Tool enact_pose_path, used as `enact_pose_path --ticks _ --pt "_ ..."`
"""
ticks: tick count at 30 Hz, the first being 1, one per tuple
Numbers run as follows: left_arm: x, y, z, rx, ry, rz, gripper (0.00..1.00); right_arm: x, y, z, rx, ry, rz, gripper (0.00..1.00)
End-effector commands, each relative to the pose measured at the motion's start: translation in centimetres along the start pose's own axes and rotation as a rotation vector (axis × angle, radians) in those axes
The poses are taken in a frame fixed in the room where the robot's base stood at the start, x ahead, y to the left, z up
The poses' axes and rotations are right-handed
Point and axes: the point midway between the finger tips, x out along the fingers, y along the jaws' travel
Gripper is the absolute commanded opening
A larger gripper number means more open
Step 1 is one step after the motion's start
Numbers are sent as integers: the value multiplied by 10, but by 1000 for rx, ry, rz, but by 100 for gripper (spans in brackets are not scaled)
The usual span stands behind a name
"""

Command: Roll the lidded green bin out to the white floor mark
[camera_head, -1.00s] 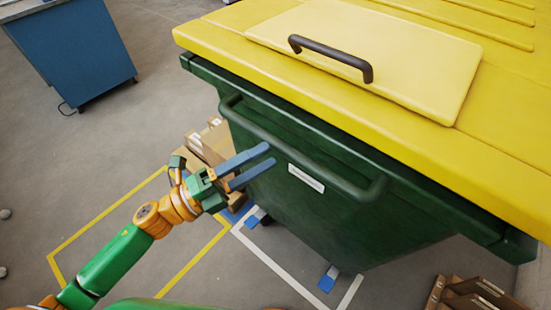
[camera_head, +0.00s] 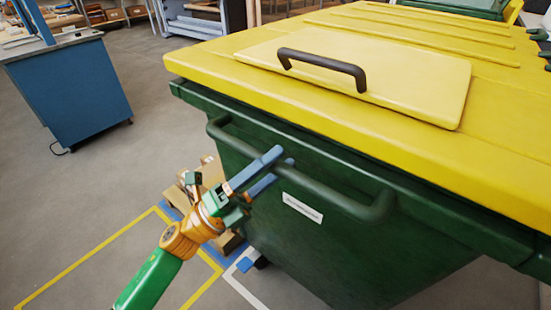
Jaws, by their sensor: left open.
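The green bin (camera_head: 330,255) with its yellow lid (camera_head: 300,90) fills the right half of the head view. A green push bar (camera_head: 335,197) runs along its near side, above a white label (camera_head: 302,208). My left gripper (camera_head: 284,157) is open, its two blue fingers reaching up to the left-middle part of this bar. The fingers overlap the bar in the picture; I cannot tell whether they touch it. The white floor mark (camera_head: 243,290) shows only in part, below the bin's near left corner. My right gripper is out of view.
Cardboard boxes (camera_head: 210,172) stand on the floor left of the bin, behind my gripper. Yellow floor lines (camera_head: 85,258) mark out an area at the lower left. A blue cabinet (camera_head: 70,92) stands at the far left, with open grey floor between.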

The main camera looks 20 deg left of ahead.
Motion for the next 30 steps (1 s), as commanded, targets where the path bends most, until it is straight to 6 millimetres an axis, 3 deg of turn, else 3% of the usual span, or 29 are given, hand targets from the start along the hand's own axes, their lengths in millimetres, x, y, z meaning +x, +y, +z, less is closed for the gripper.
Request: enact_pose_path --ticks 4,5,11,12,30 --pt "-1 1 0 0 0 0 62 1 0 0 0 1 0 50" --pt "-1 1 0 0 0 0 56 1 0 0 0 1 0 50" --pt "-1 1 0 -1 0 0 2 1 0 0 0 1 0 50" --pt "-1 1 0 -1 0 0 0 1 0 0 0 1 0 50" --pt "-1 1 0 -1 1 1 0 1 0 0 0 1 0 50"
